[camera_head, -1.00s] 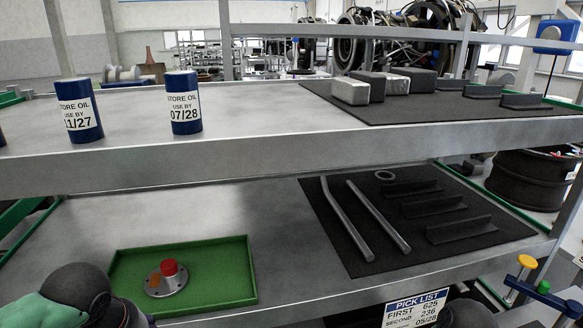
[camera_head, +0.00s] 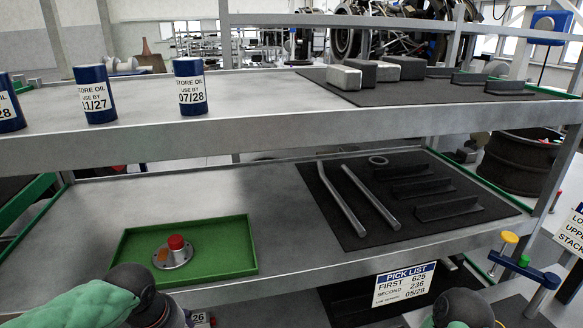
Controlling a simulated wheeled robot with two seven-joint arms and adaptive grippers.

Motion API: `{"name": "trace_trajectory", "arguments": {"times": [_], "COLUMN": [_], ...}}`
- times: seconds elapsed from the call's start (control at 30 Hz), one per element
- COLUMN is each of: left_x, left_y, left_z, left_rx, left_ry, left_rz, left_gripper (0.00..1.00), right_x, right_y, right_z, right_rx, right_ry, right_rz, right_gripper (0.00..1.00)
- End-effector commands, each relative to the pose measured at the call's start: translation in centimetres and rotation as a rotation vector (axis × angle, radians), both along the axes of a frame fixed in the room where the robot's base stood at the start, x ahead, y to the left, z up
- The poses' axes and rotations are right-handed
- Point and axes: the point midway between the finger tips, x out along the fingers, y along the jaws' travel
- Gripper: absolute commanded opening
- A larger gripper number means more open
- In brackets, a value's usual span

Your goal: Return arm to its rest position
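My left arm comes in at the bottom left in the head view, with a green link and a dark rounded joint in front of the lower shelf (camera_head: 95,225). A dark rounded part of my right arm shows at the bottom, right of the middle. Neither gripper's fingers can be seen, so I cannot tell what they hold. A green tray (camera_head: 225,262) lies on the lower shelf near my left arm. In it sits a metal flanged part (camera_head: 173,258) with a red cap (camera_head: 176,242) and an orange patch.
Blue oil cans (camera_head: 93,94) stand on the upper shelf (camera_head: 260,98) at left. Grey blocks (camera_head: 344,78) lie on a dark mat at right. The lower mat (camera_head: 360,237) holds two rods (camera_head: 340,198), a ring and brackets. A pick list sign (camera_head: 404,284) hangs at the front edge.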

Motion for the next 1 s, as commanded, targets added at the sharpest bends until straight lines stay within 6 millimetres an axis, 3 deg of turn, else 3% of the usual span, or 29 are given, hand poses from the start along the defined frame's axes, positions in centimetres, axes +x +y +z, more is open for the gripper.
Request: {"name": "trace_trajectory", "arguments": {"times": [0.27,0.47,0.77,1.0], "left_x": [2.6,2.8,-0.3,-5.0], "left_y": [-4.2,-7.3,-10.9,-12.8], "left_z": [-9.8,-18.0,-29.5,-37.1], "left_rx": [-0.098,-0.186,-0.286,-0.323], "left_ry": [0.069,0.111,0.163,0.201], "left_rz": [-0.071,-0.091,-0.063,-0.006], "left_gripper": [0.64,0.64,0.64,0.64], "right_x": [0.0,0.0,0.0,0.0], "right_y": [0.0,0.0,0.0,0.0], "right_z": [0.0,0.0,0.0,0.0], "right_rx": [0.000,0.000,0.000,0.000], "right_ry": [0.000,0.000,0.000,0.000], "right_rz": [0.000,0.000,0.000,0.000], "right_gripper": [0.62,0.62,0.62,0.62]}}
